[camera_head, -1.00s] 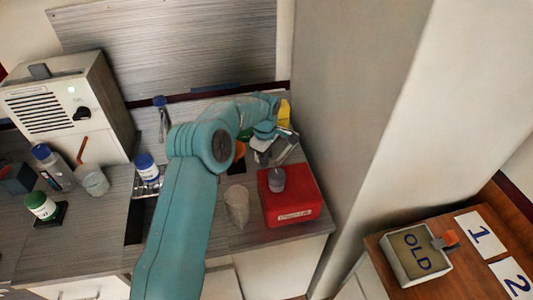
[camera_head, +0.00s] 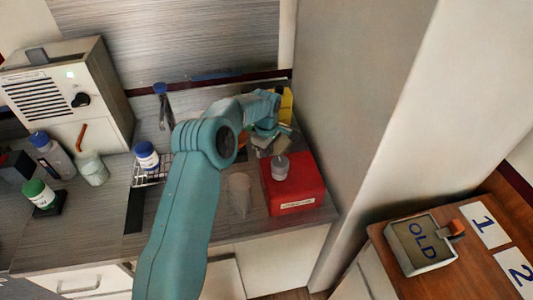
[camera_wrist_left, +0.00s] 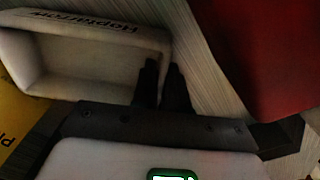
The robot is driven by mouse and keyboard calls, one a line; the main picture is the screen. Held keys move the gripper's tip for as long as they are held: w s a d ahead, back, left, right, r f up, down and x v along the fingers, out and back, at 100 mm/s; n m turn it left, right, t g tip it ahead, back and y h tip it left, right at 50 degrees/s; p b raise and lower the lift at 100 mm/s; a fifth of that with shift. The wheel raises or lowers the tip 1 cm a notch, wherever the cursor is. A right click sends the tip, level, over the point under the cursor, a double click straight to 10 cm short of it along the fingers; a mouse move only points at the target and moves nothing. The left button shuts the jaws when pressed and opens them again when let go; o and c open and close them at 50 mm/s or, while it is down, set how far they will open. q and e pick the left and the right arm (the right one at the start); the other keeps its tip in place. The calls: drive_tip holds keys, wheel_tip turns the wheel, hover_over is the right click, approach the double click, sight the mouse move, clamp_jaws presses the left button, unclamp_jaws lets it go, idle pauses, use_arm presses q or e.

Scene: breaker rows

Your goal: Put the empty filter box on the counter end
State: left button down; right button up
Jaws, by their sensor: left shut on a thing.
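In the left wrist view, a white open box (camera_wrist_left: 85,62) with dark lettering on its rim lies tilted; its inside looks empty. My left gripper (camera_wrist_left: 161,70) is shut on the box's wall at its right end. In the head view, my left gripper (camera_head: 268,138) is at the back right of the grey counter (camera_head: 215,225), behind the red box. The white box is mostly hidden there by my arm and gripper. My right gripper is not in view.
A red box (camera_head: 297,190) with a grey-lidded jar (camera_head: 280,168) on it stands close by. A yellow thing (camera_head: 286,104) is behind my gripper. A pale cone (camera_head: 240,192) stands left of the red box. A box marked OLD (camera_head: 422,245) is on the brown table.

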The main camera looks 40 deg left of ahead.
use_arm(q)
drive_tip(key=shift+s+f, duration=0.1)
drive_tip(key=shift+s, duration=0.05)
drive_tip(key=shift+f, duration=0.2)
drive_tip(key=c, duration=1.1)
unclamp_jaws()
drive_tip(key=shift+r, duration=0.1)
drive_tip(key=shift+r+b, duration=0.3)
drive_tip(key=shift+b, duration=0.05)
wheel_tip(320, 180, up, 16)
drive_tip(key=shift+s+f, duration=0.15)
